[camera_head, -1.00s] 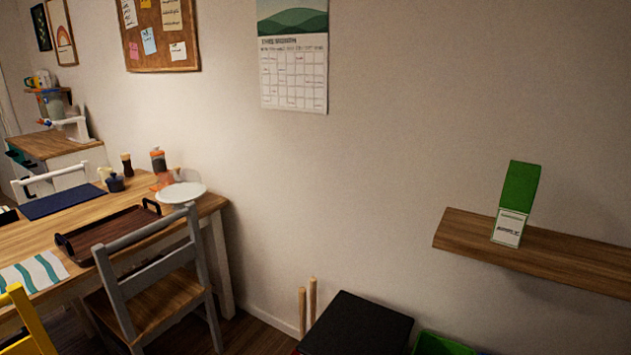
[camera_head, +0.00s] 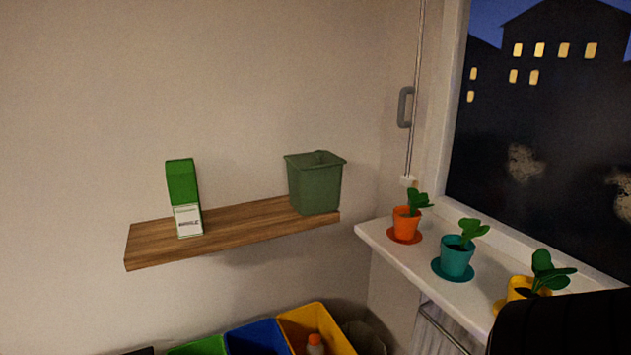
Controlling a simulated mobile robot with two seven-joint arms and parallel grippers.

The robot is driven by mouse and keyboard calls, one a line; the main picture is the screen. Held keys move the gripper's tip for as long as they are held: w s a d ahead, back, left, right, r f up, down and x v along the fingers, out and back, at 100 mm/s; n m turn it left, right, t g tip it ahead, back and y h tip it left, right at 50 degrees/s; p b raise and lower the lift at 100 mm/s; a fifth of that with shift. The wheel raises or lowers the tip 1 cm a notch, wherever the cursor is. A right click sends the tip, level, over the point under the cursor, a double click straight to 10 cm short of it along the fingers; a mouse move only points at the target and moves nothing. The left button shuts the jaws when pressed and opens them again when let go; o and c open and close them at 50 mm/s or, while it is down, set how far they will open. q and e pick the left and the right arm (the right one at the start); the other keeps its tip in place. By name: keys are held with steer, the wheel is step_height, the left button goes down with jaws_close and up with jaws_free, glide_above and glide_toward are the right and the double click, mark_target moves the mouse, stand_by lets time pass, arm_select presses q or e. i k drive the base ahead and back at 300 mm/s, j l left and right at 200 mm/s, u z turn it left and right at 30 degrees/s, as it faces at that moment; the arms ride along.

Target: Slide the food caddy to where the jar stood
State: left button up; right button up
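A green, open-topped square bin that looks like the food caddy (camera_head: 315,186) stands upright at the right end of a wooden wall shelf (camera_head: 232,230). A green and white carton (camera_head: 184,198) stands near the shelf's left end. Bare shelf lies between the carton and the caddy. I see no jar on the shelf. Neither of my grippers is in view.
Potted plants in orange (camera_head: 406,222), teal (camera_head: 456,256) and yellow (camera_head: 520,289) pots line the white window sill (camera_head: 398,250) at right. Below the shelf are a blue bin (camera_head: 255,338) and a yellow bin (camera_head: 312,320). A black shape covers the lower right corner.

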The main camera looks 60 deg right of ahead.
mark_target(314, 191)
steer(key=z, duration=3.2)
steer(key=j, duration=0.7)
steer(key=k+j, duration=0.1)
steer(key=j, duration=0.55)
